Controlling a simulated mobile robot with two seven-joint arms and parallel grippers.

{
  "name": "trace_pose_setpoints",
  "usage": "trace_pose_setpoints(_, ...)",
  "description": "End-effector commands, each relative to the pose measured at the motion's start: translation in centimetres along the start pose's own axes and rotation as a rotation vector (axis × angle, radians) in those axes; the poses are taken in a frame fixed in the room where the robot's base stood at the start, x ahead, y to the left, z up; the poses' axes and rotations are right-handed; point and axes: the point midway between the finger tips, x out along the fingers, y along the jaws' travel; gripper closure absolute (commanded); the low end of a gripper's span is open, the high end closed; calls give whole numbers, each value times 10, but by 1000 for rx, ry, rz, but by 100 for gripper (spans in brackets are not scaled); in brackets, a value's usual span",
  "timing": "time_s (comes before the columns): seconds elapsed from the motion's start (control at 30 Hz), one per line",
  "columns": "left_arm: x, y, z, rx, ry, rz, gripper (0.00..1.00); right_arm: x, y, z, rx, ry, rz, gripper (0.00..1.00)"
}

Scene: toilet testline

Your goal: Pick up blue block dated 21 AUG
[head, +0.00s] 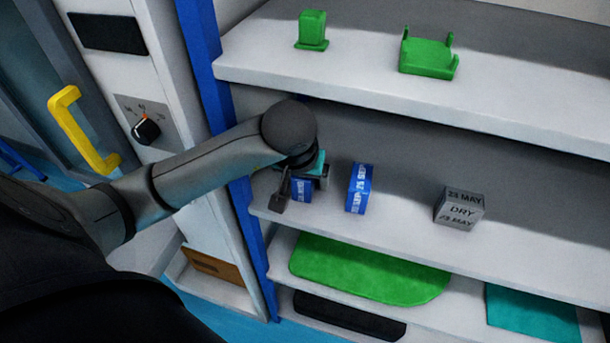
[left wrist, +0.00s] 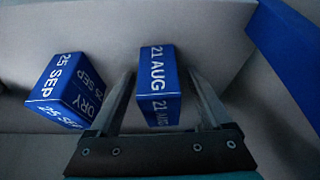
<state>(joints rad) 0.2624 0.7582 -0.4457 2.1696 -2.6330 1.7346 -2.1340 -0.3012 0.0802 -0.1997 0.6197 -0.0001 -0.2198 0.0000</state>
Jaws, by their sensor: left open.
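The blue block dated 21 AUG (left wrist: 157,82) stands on the middle shelf, its white date text readable in the left wrist view. In the head view this block (head: 301,190) is partly hidden by my left gripper (head: 300,193). My left gripper also shows in the left wrist view (left wrist: 168,90), open, with one finger on each side of the 21 AUG block. I cannot tell whether either finger touches it. Another blue block, dated 25 SEP (left wrist: 67,93), stands to its left in the wrist view and to its right in the head view (head: 359,188). My right gripper is not in view.
A grey block marked 23 MAY and DRY (head: 460,208) stands farther right on the middle shelf (head: 400,225). Two green holders (head: 312,31) (head: 428,55) stand on the shelf above. A blue upright post (head: 205,75) borders the shelves on the left, near my arm.

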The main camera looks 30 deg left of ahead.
Motion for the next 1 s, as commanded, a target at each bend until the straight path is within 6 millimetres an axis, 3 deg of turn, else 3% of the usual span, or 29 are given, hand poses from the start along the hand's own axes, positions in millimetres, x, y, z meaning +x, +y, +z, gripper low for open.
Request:
trace_pose_setpoints(0.07, 0, 0, 0, 0, 0, 0, 18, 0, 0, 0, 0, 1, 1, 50)
trace_pose_setpoints(0.8, 0, 0, 1, 0, -1, 0, 100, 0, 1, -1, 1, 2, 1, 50)
trace_pose_setpoints(1.0, 0, 0, 0, 0, 1, 0, 100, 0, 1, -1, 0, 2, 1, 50)
